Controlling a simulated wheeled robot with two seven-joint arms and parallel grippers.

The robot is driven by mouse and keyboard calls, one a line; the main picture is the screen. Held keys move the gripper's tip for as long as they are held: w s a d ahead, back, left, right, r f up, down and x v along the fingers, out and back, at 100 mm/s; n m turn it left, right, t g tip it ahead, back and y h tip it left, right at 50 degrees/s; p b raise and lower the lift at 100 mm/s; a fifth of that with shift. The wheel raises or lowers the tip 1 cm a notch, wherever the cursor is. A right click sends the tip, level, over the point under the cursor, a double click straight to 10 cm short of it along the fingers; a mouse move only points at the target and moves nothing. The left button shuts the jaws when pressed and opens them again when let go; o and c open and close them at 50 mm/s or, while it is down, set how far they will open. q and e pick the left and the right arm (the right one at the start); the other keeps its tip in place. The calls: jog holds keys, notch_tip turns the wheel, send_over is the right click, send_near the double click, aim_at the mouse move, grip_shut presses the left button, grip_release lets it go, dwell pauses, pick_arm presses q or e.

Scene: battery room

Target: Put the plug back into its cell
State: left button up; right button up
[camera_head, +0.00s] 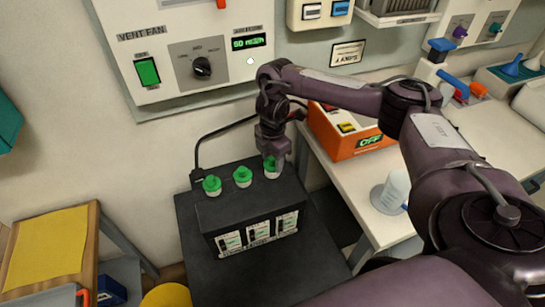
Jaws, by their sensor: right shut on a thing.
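A black battery (240,212) stands on a dark stand, with a row of cell openings on its top. Two green plugs, the left one (212,184) and the middle one (243,175), sit upright in their white-rimmed cells. A third green plug (270,162) is at the right cell, partly hidden by my right gripper (272,158). The gripper points down and is shut on this plug, right at the cell's white rim (273,174). I cannot tell whether the plug is fully seated. My left gripper is not in view.
An orange and white charger box (340,140) marked OFF stands on the white bench to the right. A black cable (218,132) runs behind the battery. A clear jug (393,190) is near the bench edge. A wall panel (180,50) is behind.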

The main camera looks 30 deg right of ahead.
jog(key=shift+f+p, duration=0.1)
jog(key=shift+p, duration=0.2)
dwell(0.6)
jog(key=o, duration=1)
jog(key=shift+r+p, duration=3.4)
jog(key=shift+r, duration=0.15)
jog(key=shift+c, duration=0.3)
grip_shut()
